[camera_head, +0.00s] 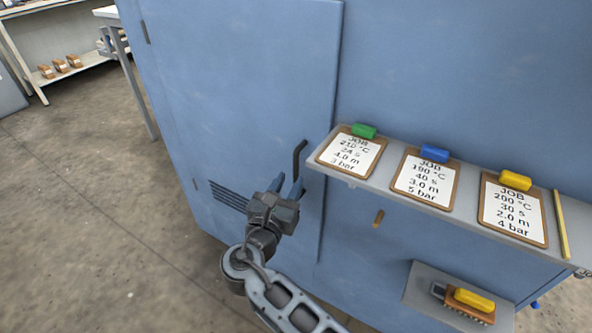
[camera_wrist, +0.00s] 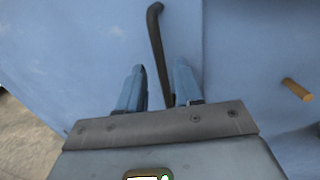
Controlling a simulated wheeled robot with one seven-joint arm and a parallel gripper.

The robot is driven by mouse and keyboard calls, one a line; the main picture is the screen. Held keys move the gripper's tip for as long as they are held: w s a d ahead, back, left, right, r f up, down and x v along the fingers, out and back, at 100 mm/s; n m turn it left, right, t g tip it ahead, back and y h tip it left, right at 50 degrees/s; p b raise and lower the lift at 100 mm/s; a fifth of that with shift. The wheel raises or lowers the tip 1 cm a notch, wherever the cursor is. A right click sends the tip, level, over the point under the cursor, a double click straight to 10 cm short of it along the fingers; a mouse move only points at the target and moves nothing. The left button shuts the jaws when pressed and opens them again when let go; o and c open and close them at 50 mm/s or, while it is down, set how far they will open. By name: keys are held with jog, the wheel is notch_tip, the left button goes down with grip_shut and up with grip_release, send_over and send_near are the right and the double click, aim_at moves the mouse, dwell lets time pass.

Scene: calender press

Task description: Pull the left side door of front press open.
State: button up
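The blue side door (camera_head: 240,90) of the press shows on the left in the head view and looks shut, with hinges along its left edge. Its dark bent handle (camera_head: 298,158) is near the door's right edge, and it shows in the wrist view (camera_wrist: 156,35). My gripper (camera_head: 287,185) is at the handle's lower part. In the wrist view my gripper (camera_wrist: 160,66) has its two blue fingers apart, one on each side of the handle. A gap shows beside the handle, so the fingers are not closed on it. The handle's lower end is hidden behind my gripper.
A grey shelf (camera_head: 330,172) with several job clipboards juts out right of the handle. Below it are a wooden peg (camera_head: 378,218) and a small ledge (camera_head: 422,285) with a yellow-handled brush (camera_head: 470,302). A table (camera_head: 108,12) stands back left. The floor (camera_head: 80,170) left of the door is clear.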

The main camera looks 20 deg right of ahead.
aim_at(295, 172)
jog(key=shift+x, duration=2.65)
jog(key=shift+c, duration=0.4)
grip_shut()
